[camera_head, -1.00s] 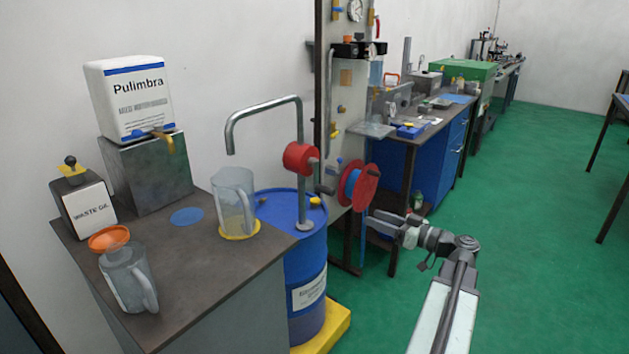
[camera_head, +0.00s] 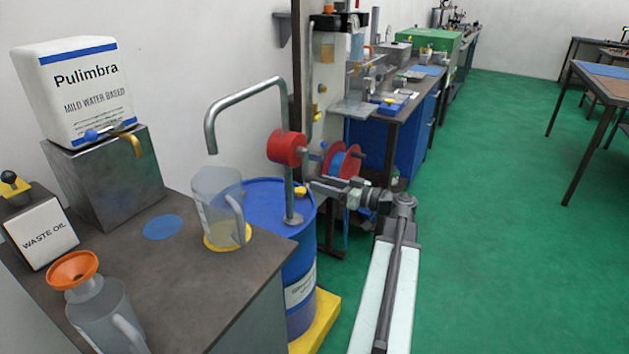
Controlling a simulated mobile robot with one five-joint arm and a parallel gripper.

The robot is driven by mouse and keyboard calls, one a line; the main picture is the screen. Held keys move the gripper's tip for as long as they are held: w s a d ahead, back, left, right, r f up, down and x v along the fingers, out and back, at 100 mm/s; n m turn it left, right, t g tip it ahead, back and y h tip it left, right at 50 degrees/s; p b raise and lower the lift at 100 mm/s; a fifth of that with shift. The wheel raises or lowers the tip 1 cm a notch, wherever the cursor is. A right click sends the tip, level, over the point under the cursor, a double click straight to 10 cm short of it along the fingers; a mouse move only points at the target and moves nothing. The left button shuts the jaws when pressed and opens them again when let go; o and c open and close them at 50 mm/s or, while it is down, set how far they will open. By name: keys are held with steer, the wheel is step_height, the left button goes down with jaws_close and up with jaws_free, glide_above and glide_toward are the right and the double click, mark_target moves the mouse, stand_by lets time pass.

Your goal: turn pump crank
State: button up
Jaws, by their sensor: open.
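The red pump body (camera_head: 287,148) sits on a grey upright pipe rising from the blue drum (camera_head: 262,202). A bent grey spout (camera_head: 243,90) reaches left from the pump over a clear jug (camera_head: 218,205). A small grey crank hub shows at the pump's right side; the crank's arm and handle are small and partly hidden by my gripper. My gripper (camera_head: 318,185) is open, just right of and below the pump, beside the crank. I cannot tell whether it touches the crank handle.
A red and blue reel (camera_head: 342,163) is close behind my gripper. The workbench (camera_head: 180,250) at left carries a white Pulimbra container (camera_head: 75,90), a waste oil box (camera_head: 45,233) and a jug with an orange funnel (camera_head: 73,270). Open green floor (camera_head: 480,220) lies right.

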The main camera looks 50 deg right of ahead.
mark_target(314, 180)
steer(key=shift+x, duration=1.6)
jaws_close()
steer(key=shift+d+r, duration=0.1)
